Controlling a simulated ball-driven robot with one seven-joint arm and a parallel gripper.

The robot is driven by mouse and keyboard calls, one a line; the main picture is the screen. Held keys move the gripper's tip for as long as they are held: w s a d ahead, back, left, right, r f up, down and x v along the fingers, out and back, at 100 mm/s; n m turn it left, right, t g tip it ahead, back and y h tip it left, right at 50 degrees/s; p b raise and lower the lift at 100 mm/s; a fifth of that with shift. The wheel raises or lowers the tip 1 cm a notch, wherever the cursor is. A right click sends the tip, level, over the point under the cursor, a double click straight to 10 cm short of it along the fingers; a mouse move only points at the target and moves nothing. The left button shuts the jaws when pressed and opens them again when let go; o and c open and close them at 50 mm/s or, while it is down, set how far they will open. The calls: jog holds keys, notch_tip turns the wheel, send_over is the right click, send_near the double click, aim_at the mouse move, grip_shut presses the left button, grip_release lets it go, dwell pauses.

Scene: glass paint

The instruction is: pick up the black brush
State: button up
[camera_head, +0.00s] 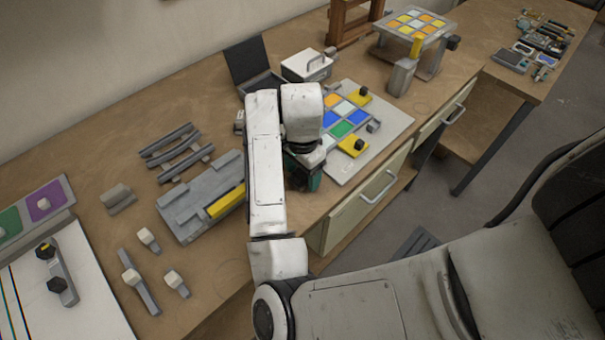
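I cannot make out a clear black brush. A grey bar with black knobs (60,278) lies on the white board at the lower left. Yellow blocks with black knobs (352,147) sit on the panel of coloured squares beside my arm. My white arm reaches over the workbench, and my gripper (305,172) is at its far end, low by the left edge of that panel. The wrist mostly hides the gripper, so its fingers and anything between them cannot be made out. A dark green part shows just below the wrist.
The panel of coloured squares (388,122) lies right of my arm. A grey block tray with a yellow bar (226,203) lies close on the left. Several small pale-topped tools (148,239) lie further left. A white box (306,67) stands behind. Drawers (362,200) front the bench.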

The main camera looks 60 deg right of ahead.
jog(key=c, duration=1.1)
jog(key=shift+o, duration=0.2)
jog(key=shift+r, duration=0.1)
jog(key=shift+r+b, duration=0.3)
jog(key=shift+r, duration=0.3)
jog(key=s+a+r, duration=0.8)
jog(key=a+r, duration=0.3)
jog(key=shift+a+r+b, duration=0.25)
jog(key=shift+r+b, duration=0.05)
